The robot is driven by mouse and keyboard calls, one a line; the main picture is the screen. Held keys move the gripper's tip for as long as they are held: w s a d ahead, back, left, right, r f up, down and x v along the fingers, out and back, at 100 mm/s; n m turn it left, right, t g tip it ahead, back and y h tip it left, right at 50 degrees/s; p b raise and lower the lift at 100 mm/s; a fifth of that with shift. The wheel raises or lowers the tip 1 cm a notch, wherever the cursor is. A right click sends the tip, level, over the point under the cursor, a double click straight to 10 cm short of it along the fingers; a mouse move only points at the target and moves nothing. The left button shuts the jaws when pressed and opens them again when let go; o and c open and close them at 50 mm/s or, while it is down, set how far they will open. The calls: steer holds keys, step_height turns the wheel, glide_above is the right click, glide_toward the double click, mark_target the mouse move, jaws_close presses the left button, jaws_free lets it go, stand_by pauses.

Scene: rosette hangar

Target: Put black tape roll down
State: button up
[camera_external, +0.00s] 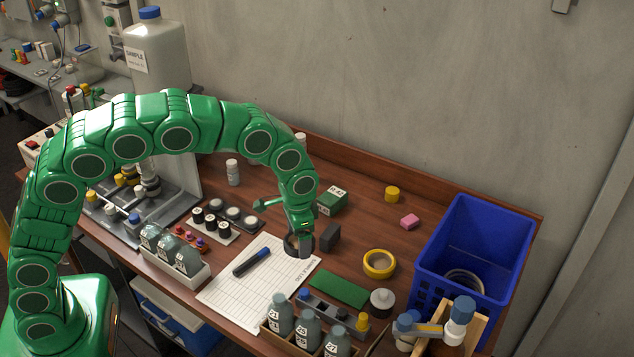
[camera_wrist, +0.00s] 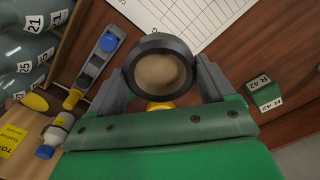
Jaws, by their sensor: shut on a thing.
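The black tape roll (camera_wrist: 160,41) is a dark ring gripped between the two grey fingers of my gripper (camera_wrist: 161,78), one on each side of it. In the external view my gripper (camera_external: 299,244) points down over the right edge of the white sheet, with the dark roll (camera_external: 288,243) at its fingers, partly hidden. I cannot tell whether the roll touches the surface. A yellow tape roll (camera_external: 379,273) lies flat on the brown table (camera_external: 360,222) to the right.
A blue crate (camera_external: 462,232) with a roll inside stands at the right. A white sheet (camera_external: 225,287) with a marker (camera_external: 252,262) lies left of the gripper. A black block (camera_external: 330,237), green box (camera_external: 331,201) and green pad (camera_external: 339,289) are close by. Bottles (camera_external: 281,314) stand in front.

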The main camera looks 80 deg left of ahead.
steer(key=s+a+n, duration=0.7)
steer(key=s+a, duration=1.8)
steer(key=a, duration=0.4)
glide_above(236, 196)
steer(key=s, duration=0.1)
steer(key=f, duration=0.7)
steer(key=shift+d+f, duration=0.3)
steer(key=shift+d, duration=0.1)
steer(key=shift+w+a+f, duration=0.2)
steer(key=shift+f, duration=0.2)
steer(key=shift+w+a+f, duration=0.2)
steer(key=shift+f, duration=1.65)
steer(key=shift+f, duration=0.1)
steer(key=o, duration=0.9)
